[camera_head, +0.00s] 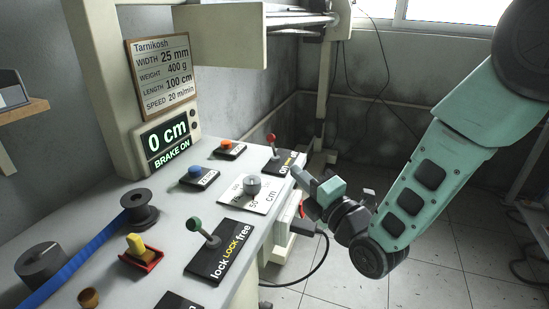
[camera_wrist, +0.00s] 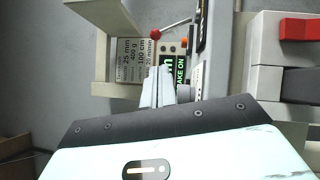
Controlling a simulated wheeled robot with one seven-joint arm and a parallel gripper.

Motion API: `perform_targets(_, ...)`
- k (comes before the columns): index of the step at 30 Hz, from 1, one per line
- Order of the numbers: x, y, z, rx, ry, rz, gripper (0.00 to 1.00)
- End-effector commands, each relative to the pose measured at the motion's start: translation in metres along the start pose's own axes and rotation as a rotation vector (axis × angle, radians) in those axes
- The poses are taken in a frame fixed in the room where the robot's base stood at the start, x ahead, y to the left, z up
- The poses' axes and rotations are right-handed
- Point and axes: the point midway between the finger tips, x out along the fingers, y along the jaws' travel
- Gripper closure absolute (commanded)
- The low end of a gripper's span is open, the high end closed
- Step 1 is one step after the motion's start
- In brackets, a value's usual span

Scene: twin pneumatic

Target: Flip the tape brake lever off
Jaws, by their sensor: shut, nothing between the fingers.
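A red-knobbed lever (camera_head: 271,139) stands on a black plate at the console's far right edge; its label is partly readable as "on". It also shows in the wrist view (camera_wrist: 170,29), beyond my fingertips. A green-knobbed lever (camera_head: 205,233) stands nearer on a plate marked "lock LOCK free". Which of the two is the tape brake lever is not clear from the labels. The display (camera_head: 168,143) reads "0 cm" and "BRAKE ON". My gripper (camera_head: 302,178) is shut and empty beside the console's right edge, apart from both levers. Its fingers (camera_wrist: 157,85) show together in the wrist view.
The console (camera_head: 170,198) also bears orange and blue buttons, a grey knob (camera_head: 252,183) on a scale plate, a black spool (camera_head: 139,207) with blue tape, and a yellow switch (camera_head: 136,243). A sign stands above the display. Open floor (camera_head: 440,260) lies to the right.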

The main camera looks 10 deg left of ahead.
Motion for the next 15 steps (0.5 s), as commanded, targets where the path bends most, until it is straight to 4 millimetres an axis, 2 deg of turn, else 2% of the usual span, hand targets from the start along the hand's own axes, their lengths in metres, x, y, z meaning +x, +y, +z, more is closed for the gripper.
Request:
perform_targets(11,0.0001,0.0004,0.0004,-0.025,-0.006,0.024,1.0)
perform_targets(15,0.0068,0.0012,0.0006,-0.024,-0.006,0.024,1.0)
